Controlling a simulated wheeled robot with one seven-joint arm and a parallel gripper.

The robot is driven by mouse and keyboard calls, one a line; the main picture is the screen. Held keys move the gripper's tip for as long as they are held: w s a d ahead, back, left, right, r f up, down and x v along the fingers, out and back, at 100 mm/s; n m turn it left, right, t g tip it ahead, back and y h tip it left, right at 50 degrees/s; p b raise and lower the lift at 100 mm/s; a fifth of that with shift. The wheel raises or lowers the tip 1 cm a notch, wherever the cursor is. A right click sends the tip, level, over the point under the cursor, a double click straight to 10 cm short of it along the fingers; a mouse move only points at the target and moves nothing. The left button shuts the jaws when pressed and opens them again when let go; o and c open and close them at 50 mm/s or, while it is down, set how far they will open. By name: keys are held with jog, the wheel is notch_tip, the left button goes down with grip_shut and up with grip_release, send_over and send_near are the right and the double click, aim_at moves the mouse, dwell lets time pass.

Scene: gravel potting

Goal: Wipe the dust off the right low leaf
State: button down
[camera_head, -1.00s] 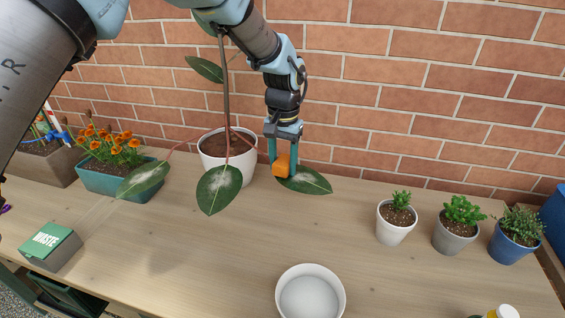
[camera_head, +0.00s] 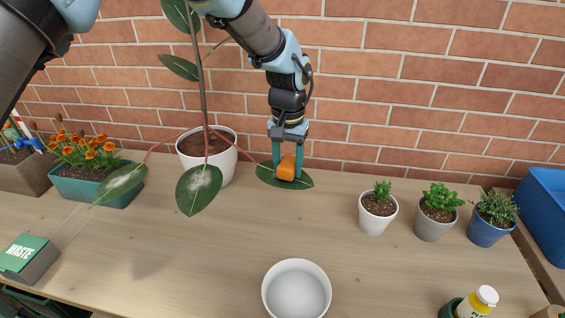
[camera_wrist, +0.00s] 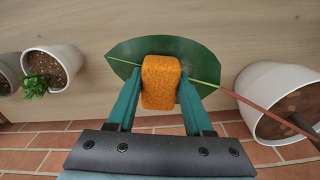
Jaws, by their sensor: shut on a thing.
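My gripper (camera_head: 287,169) is shut on an orange sponge (camera_head: 287,172), held over the middle of the right low leaf (camera_head: 265,174). The wrist view shows the sponge (camera_wrist: 160,82) between the two teal fingers, over the dark green leaf (camera_wrist: 205,66) with its pale midrib. The sponge seems to touch the leaf and hides its middle; no clear dust shows on the parts in view. The leaf's red stalk runs to the plant in the white pot (camera_head: 226,170). The front leaf (camera_head: 198,188) and left leaf (camera_head: 120,184) bear pale dust.
A white bowl (camera_head: 297,292) stands at the front. Three small potted plants stand to the right, the nearest in a white pot (camera_head: 374,221). A waste box (camera_head: 28,257) and a teal flower planter (camera_head: 100,187) are at left. The brick wall is close behind. The table's middle is clear.

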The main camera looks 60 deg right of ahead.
jog(key=shift+s+a+f, duration=0.1)
jog(key=shift+s, duration=1.35)
jog(key=shift+s+f, duration=0.1)
jog(key=shift+f, duration=0.05)
